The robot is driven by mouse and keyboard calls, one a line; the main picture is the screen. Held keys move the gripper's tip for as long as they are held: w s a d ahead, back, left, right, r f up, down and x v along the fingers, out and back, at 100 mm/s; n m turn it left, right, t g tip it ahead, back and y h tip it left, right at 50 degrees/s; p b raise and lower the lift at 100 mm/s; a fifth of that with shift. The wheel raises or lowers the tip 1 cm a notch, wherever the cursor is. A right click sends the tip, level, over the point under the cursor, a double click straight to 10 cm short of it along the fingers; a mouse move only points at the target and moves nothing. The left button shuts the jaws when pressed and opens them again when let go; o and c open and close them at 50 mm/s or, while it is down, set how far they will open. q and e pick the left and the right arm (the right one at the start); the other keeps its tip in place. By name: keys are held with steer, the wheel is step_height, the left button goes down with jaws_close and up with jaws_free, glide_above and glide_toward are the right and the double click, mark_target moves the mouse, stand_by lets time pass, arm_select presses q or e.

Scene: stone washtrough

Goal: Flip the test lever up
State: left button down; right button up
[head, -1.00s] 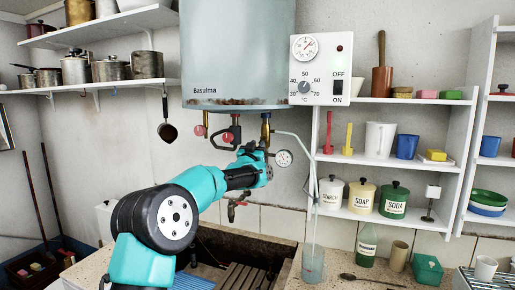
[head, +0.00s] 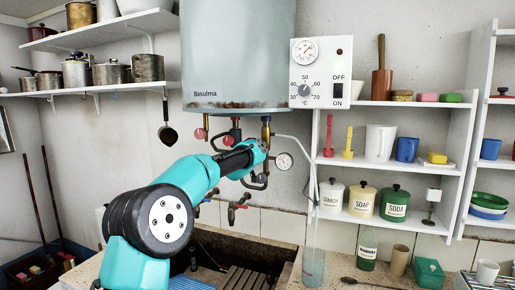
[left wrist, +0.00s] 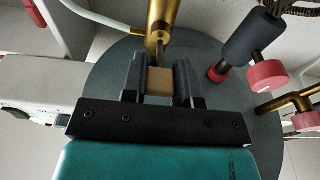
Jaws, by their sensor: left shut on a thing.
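The boiler (head: 237,55) hangs on the wall, with brass and dark fittings under it. In the left wrist view my two dark fingers (left wrist: 159,84) are shut on a small tan block, which I take as the end of the test lever (left wrist: 158,86). A thin stem runs from there to the brass pipe (left wrist: 163,18). In the head view my gripper hides the lever, so its angle cannot be told. My right gripper is not in view.
Red-handled fittings (left wrist: 267,75) sit close beside my fingers. The control box (head: 321,72) is above right. A pale tube (head: 311,160) runs down to a clear cylinder (head: 313,266) on the ledge. Taps (head: 238,205) and the stone trough (head: 235,250) are below.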

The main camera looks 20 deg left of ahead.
arm_select(q)
steer(key=c, duration=0.9)
jaws_free()
steer(key=s, duration=0.5)
steer(key=s+f, duration=0.1)
steer(key=s, duration=0.5)
steer(key=s+f, duration=0.1)
steer(key=s, duration=0.5)
steer(key=shift+s+a+f, duration=0.15)
steer(key=shift+a+f, duration=0.05)
steer(key=shift+f, duration=0.05)
